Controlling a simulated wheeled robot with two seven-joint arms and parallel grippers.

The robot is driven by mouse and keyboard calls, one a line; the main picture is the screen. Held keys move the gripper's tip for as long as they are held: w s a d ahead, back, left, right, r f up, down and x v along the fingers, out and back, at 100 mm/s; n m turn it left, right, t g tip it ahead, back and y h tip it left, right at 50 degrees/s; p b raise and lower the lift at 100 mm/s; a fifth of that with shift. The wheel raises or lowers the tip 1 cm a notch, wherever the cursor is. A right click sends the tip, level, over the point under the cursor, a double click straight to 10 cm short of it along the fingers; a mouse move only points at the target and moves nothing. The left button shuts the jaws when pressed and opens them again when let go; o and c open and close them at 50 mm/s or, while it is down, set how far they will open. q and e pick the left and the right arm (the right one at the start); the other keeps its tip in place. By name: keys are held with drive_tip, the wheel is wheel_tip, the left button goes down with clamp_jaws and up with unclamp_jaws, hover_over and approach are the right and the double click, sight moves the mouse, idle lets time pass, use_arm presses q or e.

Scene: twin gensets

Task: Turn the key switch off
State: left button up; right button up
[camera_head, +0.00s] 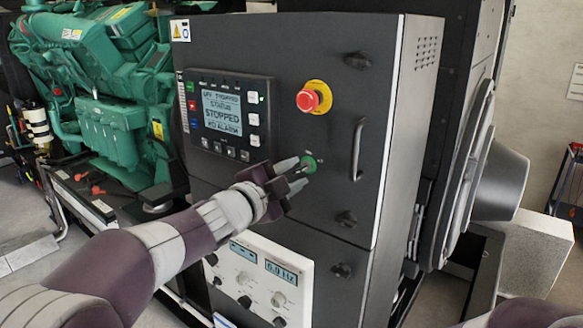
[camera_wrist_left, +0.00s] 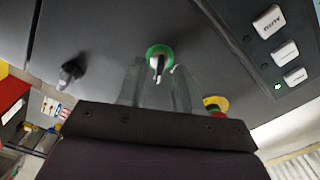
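The key switch (camera_head: 309,164) has a green round collar on the dark cabinet front, below the red emergency stop button. In the left wrist view the key switch (camera_wrist_left: 158,60) shows its silver key or lever pointing between the fingers. My left gripper (camera_head: 296,170) is at the switch, its fingers on either side of it in the picture. In the left wrist view the left gripper (camera_wrist_left: 158,85) is open, with a gap between each finger and the key. Whether the fingertips touch the collar is unclear. The right gripper is not in view; only part of my right arm shows at the bottom right.
The emergency stop (camera_head: 314,97) is above the switch. A control screen (camera_head: 222,112) reading STOPPED is to the left. A door handle (camera_head: 357,149) and black latches (camera_head: 346,219) are to the right. A white panel with knobs (camera_head: 258,278) is below. A green engine (camera_head: 105,90) stands left.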

use_arm(q)
drive_tip(key=shift+w+d, duration=0.15)
drive_tip(key=shift+d, duration=0.2)
drive_tip(key=shift+a, duration=0.4)
drive_tip(key=shift+c, duration=1.2)
clamp_jaws()
